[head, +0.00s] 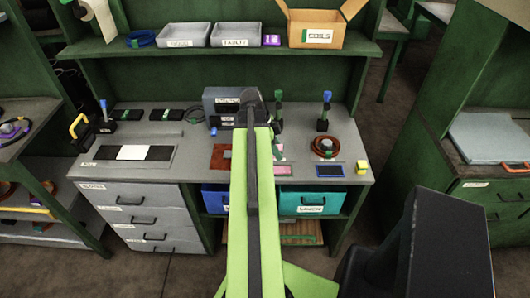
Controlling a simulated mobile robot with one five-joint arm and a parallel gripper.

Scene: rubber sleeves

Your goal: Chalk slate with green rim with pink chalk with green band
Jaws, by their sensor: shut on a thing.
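My green and dark arm reaches up the middle of the head view and covers part of the bench. The jaws of my gripper are hidden behind it, so what they hold does not show. I cannot make out a slate with a green rim or a pink chalk with a green band. A small dark panel with a blue rim (330,170) lies at the right front of the bench. A pink piece (284,169) lies just right of my arm, partly hidden. A small green and white thing (279,153) is behind it, too small to name.
The grey bench (195,172) holds a red-brown coil (325,147), a yellow block (362,167) and a dark and white strip (132,153). A blue-topped tool (325,110) stands at the back. Grey trays (182,34) and an open carton (318,27) sit on the shelf above.

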